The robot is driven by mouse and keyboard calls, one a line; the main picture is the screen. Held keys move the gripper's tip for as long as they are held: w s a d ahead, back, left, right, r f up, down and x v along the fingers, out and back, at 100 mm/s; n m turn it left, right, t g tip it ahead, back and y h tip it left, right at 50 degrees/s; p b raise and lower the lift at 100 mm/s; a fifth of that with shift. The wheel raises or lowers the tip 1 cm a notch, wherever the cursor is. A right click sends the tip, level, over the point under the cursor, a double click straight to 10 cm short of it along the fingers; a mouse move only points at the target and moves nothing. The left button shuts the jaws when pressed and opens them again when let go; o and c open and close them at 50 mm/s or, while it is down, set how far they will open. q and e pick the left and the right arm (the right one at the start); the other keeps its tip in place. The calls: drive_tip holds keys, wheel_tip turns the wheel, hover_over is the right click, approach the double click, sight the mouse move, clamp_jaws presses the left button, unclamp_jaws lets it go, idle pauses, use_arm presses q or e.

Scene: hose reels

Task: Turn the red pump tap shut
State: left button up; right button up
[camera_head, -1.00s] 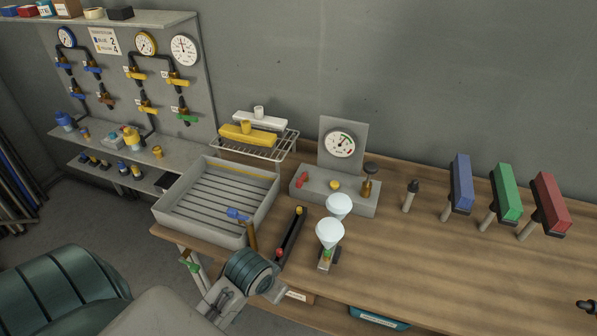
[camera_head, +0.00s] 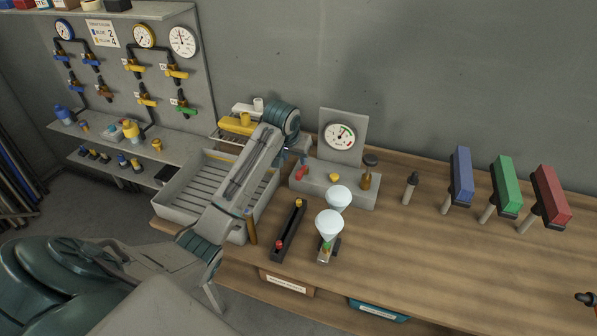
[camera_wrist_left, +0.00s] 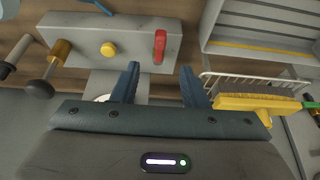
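The red pump tap (camera_head: 301,173) is a small red lever at the left end of the grey pump box (camera_head: 333,187) on the bench. In the left wrist view the red tap (camera_wrist_left: 160,46) stands upright in the picture, beside a yellow knob (camera_wrist_left: 108,49). My left gripper (camera_wrist_left: 160,84) is open, its two dark blue fingers apart with nothing between them. The tap shows just beyond the gap between the fingertips, apart from them. In the head view my left gripper (camera_head: 290,153) is mostly hidden by its own wrist, behind and left of the tap. My right gripper is not in view.
A gauge panel (camera_head: 342,138) stands behind the pump box. A grey tray (camera_head: 162,208) and a wire rack with a yellow brush (camera_wrist_left: 245,103) lie to the left.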

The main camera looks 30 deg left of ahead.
sight(299, 173)
use_arm(q)
drive_tip(key=p+x, duration=0.3)
drive_tip(key=x, duration=0.6)
drive_tip(key=shift+w+f, duration=0.2)
drive_tip(key=shift+f, duration=0.05)
drive_tip(key=shift+w+f, duration=0.15)
drive_tip(key=shift+f, duration=0.35)
clamp_jaws()
